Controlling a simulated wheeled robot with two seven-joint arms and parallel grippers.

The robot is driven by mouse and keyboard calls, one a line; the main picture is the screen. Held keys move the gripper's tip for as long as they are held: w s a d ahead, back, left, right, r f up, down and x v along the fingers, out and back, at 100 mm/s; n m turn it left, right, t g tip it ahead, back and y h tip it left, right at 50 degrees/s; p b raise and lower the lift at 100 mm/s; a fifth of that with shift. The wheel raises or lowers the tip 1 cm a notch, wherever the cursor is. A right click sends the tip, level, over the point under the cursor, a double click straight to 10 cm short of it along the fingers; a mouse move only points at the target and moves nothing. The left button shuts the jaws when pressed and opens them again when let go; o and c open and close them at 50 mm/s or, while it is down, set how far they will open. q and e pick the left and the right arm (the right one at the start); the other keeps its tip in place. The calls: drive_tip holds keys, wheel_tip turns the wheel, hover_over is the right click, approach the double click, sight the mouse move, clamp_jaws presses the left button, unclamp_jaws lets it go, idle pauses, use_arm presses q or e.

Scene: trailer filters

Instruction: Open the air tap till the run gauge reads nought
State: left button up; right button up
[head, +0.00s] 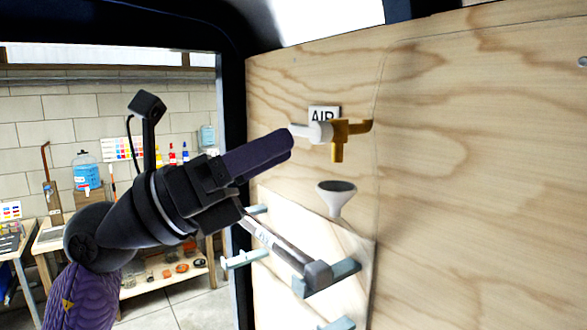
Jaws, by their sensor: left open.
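The air tap (340,131) is on the plywood wall, with a brass body, a short spout pointing down and a pale grey handle part (315,132) pointing left. A white AIR sign (323,112) is just above it, partly covered by the tap. My left gripper (286,145) reaches in from the left, its dark purple fingers seen side-on and open. Its tips appear close to the left end of the pale handle; whether they touch it I cannot tell. I cannot make out a run gauge in this view. My right gripper is not in view.
A grey-white funnel (336,197) is on the wall below the tap. The plywood wall (480,180) to the right is clear. Benches and shelves stand beyond the opening at left.

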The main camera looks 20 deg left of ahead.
sight(301, 125)
use_arm(q)
drive_tip(key=w+a+r+t+y, duration=0.2)
drive_tip(key=a+t+y, duration=0.3)
drive_tip(key=y, duration=0.4)
drive_tip(key=shift+n+g, duration=0.5)
drive_tip(key=shift+g, duration=0.1)
drive_tip(key=p+x, duration=0.1)
drive_tip(key=x, duration=0.2)
drive_tip(key=p+x, duration=0.2)
drive_tip(key=x, duration=0.1)
drive_tip(key=a+p+x, duration=0.1)
drive_tip(key=p+x, duration=0.1)
drive_tip(key=x, duration=0.1)
drive_tip(key=shift+w+f, duration=0.25)
drive_tip(key=shift+w, duration=0.1)
drive_tip(key=shift+c, duration=0.3)
drive_tip(key=c, duration=0.9)
drive_tip(key=shift+o, duration=0.2)
